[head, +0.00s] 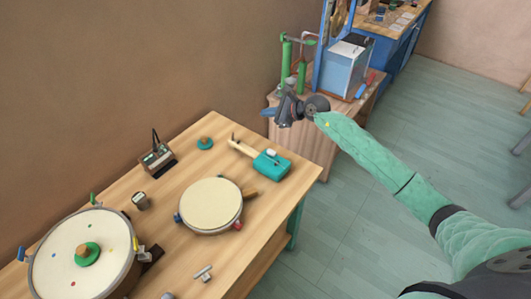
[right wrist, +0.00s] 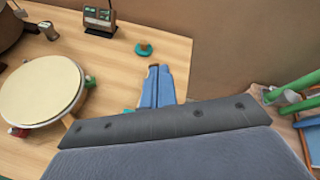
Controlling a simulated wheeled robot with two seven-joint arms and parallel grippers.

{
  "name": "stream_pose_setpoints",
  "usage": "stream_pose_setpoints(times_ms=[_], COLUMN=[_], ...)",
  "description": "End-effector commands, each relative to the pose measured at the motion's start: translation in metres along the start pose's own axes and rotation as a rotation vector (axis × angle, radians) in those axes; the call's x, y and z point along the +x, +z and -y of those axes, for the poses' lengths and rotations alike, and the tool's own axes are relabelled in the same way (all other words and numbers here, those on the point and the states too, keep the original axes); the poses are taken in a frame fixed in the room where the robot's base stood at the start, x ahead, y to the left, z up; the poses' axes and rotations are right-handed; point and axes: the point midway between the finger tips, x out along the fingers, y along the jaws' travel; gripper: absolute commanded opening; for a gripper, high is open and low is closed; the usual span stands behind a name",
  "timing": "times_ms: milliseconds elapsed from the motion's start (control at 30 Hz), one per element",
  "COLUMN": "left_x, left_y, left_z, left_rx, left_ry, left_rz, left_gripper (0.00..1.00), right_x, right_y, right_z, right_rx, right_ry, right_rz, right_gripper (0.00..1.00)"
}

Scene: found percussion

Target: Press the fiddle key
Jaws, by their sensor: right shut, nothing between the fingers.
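The fiddle (head: 272,166) is a small teal body with a pale wooden neck, lying on the wooden table to the right of the round drum. A small whitish piece (head: 271,153) sits on its body; I take this to be the key, but it is too small to be sure. My right gripper (head: 267,112) is shut and empty, in the air above and beyond the fiddle, near the table's far right corner. In the right wrist view its blue fingers (right wrist: 158,85) are together over the tabletop, and the wrist hides most of the fiddle. My left gripper is not seen.
A pale round drum (head: 211,204) lies left of the fiddle; a larger drum (head: 80,258) stands at the left. A teal knob (head: 205,143) and a small dark device (head: 158,157) are near the wall. A second wooden stand (head: 335,115) with green posts is behind my right gripper.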

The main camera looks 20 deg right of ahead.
Motion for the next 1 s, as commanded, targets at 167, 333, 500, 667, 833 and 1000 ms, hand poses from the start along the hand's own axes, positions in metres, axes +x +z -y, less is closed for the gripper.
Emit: stream_pose_setpoints(times_ms=[167,333,500,667,833,1000], left_x=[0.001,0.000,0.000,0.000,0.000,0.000], left_y=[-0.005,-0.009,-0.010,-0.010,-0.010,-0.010], left_z=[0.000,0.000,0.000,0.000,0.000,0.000], left_rx=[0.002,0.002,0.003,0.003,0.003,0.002], left_ry=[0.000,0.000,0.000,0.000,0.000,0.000], left_rz=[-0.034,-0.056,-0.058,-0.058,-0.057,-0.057], left_gripper=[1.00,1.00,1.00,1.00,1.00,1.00], right_x=[-0.005,-0.011,-0.011,-0.011,-0.011,-0.008], right_y=[-0.037,-0.054,-0.055,-0.055,-0.055,-0.060], right_z=[-0.015,-0.028,-0.029,-0.029,-0.029,-0.031], right_rx=[-0.243,-0.376,-0.432,-0.437,-0.435,-0.434], right_ry=[0.100,0.200,0.214,0.214,0.214,0.214], right_rz=[-0.193,-0.267,-0.264,-0.262,-0.262,-0.262], right_gripper=[0.00,0.00,0.00,0.00,0.00,0.00])
